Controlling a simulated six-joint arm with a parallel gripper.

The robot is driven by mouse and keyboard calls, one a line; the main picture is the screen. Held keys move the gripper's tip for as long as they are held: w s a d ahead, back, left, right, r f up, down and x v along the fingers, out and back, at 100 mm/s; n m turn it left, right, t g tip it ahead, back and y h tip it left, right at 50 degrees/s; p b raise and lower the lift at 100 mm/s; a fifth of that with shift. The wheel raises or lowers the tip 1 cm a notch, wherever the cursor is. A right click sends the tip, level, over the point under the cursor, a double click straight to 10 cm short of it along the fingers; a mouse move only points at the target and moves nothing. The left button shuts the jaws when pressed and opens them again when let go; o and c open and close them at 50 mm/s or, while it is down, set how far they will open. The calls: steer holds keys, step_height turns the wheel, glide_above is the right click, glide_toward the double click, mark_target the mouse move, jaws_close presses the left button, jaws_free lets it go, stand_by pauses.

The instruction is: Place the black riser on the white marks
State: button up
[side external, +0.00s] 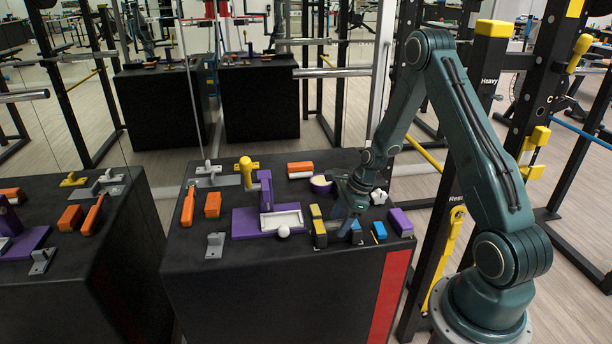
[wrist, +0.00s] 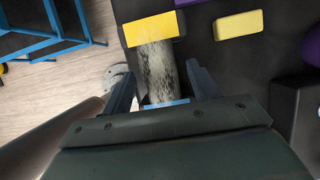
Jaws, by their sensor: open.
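My gripper (side external: 348,212) is low over the right part of the black table in the side external view. In the wrist view my gripper (wrist: 158,82) is open, with a finger on each side of a speckled grey piece (wrist: 155,65). That piece lies between a yellow block (wrist: 152,28) and a blue edge (wrist: 165,104); I cannot tell if the fingers touch it. A black block (wrist: 302,105), possibly the black riser, shows at the right edge of the wrist view. I cannot make out the riser or white marks clearly in the side external view.
Orange blocks (side external: 213,204) lie farther left.

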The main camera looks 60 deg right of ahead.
steer(key=v, duration=0.9)
steer(key=shift+r, duration=0.35)
steer(key=shift+s+d, duration=0.1)
steer(key=shift+s, duration=0.05)
steer(key=s+a+r+n+h, duration=0.1)
steer(key=s+a+r+n, duration=0.1)
steer(key=a+r+n, duration=0.5)
steer(key=s+a+r+n+h, duration=0.1)
steer(key=s+a+r+n, duration=0.1)
steer(key=a+r+n, duration=0.6)
steer(key=s+a+r+n+t, duration=0.1)
steer(key=s+a+r+n, duration=0.2)
steer(key=s+n, duration=0.3)
steer(key=s+a+r+n+t+h, duration=0.1)
steer(key=s+a+r+n, duration=0.2)
steer(key=s+r+n, duration=0.2)
steer(key=s+n, duration=0.1)
steer(key=s, duration=0.1)
steer(key=shift+s+r, duration=0.3)
steer(key=shift+s, duration=0.1)
